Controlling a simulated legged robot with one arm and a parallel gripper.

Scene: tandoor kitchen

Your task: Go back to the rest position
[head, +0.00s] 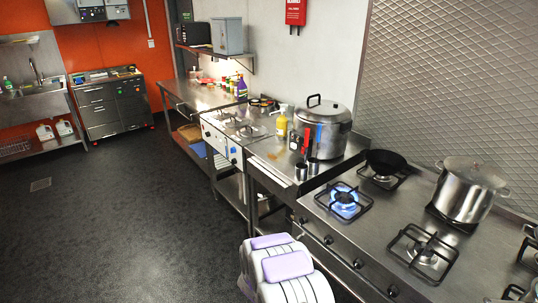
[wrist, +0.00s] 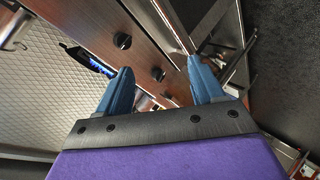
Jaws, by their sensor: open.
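My gripper (wrist: 160,90) shows in the wrist view with its two blue fingers apart and nothing between them. Beyond the fingers is the front of the stove with its dark knobs. In the head view my arm's white and purple links show at the bottom centre, beside the stove (head: 385,255); the gripper's fingers cannot be seen there.
A lit burner (head: 344,201) shows a blue flame near my arm. A black pan (head: 385,162) and a steel pot (head: 467,190) stand on the stove. A large lidded pot (head: 322,125) stands on the counter. The dark floor (head: 110,220) at left is clear.

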